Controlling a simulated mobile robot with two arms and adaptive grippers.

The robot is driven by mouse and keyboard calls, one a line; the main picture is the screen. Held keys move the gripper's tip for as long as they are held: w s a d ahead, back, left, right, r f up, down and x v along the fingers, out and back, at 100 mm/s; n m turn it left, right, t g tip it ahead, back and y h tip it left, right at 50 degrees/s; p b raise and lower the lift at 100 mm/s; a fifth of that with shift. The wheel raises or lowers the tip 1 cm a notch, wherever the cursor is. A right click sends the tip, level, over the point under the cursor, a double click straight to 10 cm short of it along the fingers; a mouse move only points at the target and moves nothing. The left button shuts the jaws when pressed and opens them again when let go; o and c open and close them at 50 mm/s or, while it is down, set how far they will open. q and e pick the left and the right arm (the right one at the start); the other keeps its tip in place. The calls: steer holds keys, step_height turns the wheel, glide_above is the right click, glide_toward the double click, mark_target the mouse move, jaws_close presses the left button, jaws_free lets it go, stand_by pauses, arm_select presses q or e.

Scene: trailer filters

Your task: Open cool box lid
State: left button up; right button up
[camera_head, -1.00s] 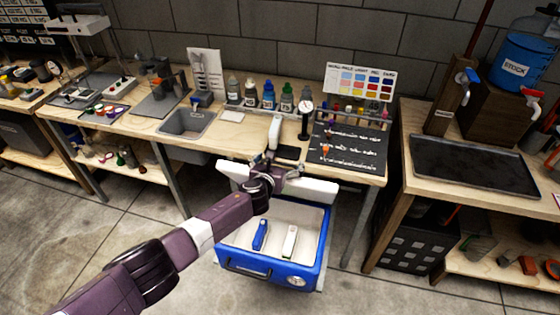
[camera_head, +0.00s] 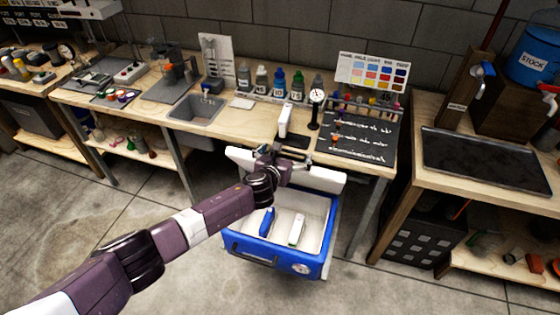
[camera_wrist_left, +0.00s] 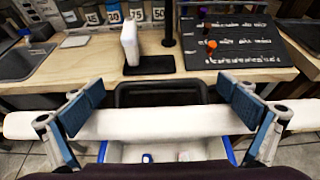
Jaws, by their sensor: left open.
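The blue cool box (camera_head: 280,262) stands on the floor in front of the workbench. Its white inside shows, and a blue item (camera_head: 267,222) and a white item (camera_head: 297,231) lie in it. The white lid (camera_head: 326,180) is raised at the box's back side, by the bench edge. My left gripper (camera_head: 284,165) is over the middle of the lid and hides part of it. In the left wrist view the open fingers (camera_wrist_left: 160,103) are spread wide along the white lid (camera_wrist_left: 150,123). I cannot tell whether they touch it. My right gripper is not in view.
The workbench (camera_head: 240,120) is close behind the lid. A white upright device (camera_head: 285,121) and a round gauge (camera_head: 317,97) stand near its front edge. A second bench with a dark tray (camera_head: 485,160) is at right. The floor left of the box is clear.

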arm_select(q)
steer(key=v, duration=0.9)
steer(key=shift+d, duration=0.1)
